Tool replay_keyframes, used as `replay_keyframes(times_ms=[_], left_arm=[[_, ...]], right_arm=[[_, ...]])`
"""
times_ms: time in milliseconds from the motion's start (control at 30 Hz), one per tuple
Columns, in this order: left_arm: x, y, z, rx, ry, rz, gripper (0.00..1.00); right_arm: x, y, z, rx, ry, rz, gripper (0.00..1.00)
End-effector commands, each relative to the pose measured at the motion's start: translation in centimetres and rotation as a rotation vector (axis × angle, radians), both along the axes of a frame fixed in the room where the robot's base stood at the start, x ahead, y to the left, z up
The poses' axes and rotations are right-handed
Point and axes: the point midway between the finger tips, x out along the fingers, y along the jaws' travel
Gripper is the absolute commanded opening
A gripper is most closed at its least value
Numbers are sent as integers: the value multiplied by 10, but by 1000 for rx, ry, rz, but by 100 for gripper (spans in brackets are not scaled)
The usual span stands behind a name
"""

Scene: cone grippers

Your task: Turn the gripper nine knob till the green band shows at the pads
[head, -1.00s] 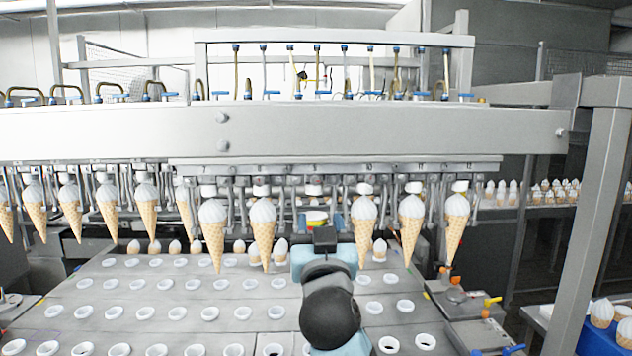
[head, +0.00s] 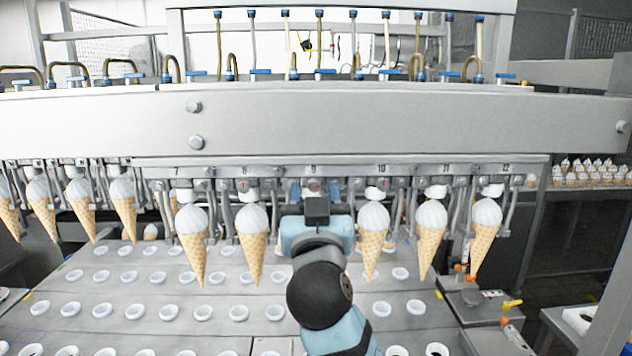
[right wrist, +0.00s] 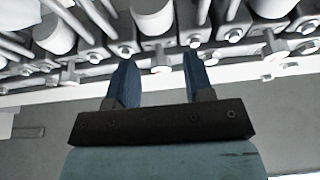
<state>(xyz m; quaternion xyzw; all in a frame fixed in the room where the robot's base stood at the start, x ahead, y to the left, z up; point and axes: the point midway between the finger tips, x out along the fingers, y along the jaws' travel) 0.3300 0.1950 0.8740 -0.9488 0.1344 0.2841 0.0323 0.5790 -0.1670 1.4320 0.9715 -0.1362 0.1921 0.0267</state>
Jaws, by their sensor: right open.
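The gripper nine station, labelled 9 (head: 313,168), is on the rail in the middle of the head view. A small red mark shows on the white knob (head: 314,184) just under the label. My right gripper (head: 314,190) is in front of this station and hides most of what hangs below it, including the pads. No green band shows. In the right wrist view my right gripper (right wrist: 159,62) is open, its two blue fingers apart with nothing held between them. A white cylinder (right wrist: 153,16) lies beyond the fingertips. My left gripper is not in view.
Ice-cream cones hang at neighbouring stations, with the nearest cone (head: 373,245) close right of my arm and another cone (head: 252,245) to the left. A grey plate with white-rimmed holes (head: 140,290) lies below. A wide metal beam (head: 400,118) crosses above the rail.

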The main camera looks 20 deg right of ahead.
Motion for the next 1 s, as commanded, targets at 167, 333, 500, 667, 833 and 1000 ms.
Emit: replay_keyframes(times_ms=[167,333,500,667,833,1000], left_arm=[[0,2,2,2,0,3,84],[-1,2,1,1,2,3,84],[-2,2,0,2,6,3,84],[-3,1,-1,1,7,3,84],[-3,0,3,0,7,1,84],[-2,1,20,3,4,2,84]], right_arm=[[-2,1,2,0,0,-1,48],[-2,2,2,0,0,-1,48],[-2,1,2,-1,0,-1,34],[-2,2,2,-1,0,-1,0],[-2,1,4,-26,8,-2,0],[-2,0,7,-165,48,-2,0]])
